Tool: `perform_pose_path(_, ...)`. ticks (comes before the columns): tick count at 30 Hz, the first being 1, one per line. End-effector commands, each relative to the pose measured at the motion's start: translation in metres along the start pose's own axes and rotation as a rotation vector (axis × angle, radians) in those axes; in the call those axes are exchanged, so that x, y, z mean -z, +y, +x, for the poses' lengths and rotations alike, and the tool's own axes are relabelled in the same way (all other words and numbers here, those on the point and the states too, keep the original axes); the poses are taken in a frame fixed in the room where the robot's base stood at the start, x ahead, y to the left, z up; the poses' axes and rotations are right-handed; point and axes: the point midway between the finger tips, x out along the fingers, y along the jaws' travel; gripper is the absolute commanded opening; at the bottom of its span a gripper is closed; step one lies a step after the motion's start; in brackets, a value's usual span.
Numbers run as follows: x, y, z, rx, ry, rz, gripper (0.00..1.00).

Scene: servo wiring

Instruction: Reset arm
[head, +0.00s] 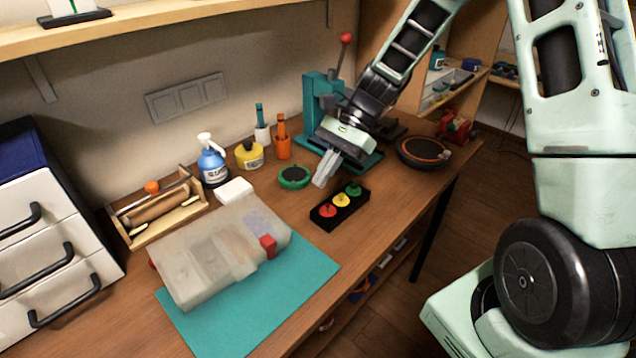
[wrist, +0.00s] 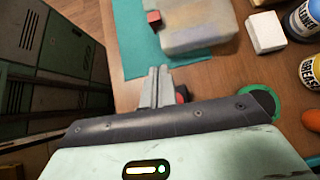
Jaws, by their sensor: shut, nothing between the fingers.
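My gripper (head: 327,170) hangs above the wooden workbench in the head view, at the end of my arm. Its two grey fingers are together with nothing between them. Just below and to the right of the fingertips is a black button box (head: 340,208) with red, yellow and green buttons. In the wrist view the closed fingers (wrist: 158,84) point toward the bench. A red button (wrist: 182,94) of the box shows beside them, and most of the box is hidden behind the gripper. I cannot tell the exact height of the fingertips over the box.
A translucent case (head: 215,255) with a red latch lies on a teal mat (head: 300,285) at the front left.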

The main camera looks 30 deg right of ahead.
Motion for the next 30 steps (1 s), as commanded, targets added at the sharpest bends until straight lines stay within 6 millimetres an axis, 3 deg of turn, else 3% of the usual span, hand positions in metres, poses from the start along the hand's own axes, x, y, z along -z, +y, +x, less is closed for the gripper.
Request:
perform_pose_path(14,0.0,0.0,0.0,0.0,0.0,0.0,0.0)
perform_pose_path(17,-0.012,0.004,0.006,-0.028,0.025,-0.06,0.0)
perform_pose_path(20,-0.04,0.018,0.021,-0.101,0.094,-0.232,0.0)
perform_pose_path(23,-0.078,0.044,0.04,-0.215,0.19,-0.506,0.0)
perform_pose_path(27,-0.123,0.091,0.062,-0.388,0.317,-0.956,0.0)
perform_pose_path(30,-0.145,0.125,0.071,-0.504,0.386,-1.266,0.0)
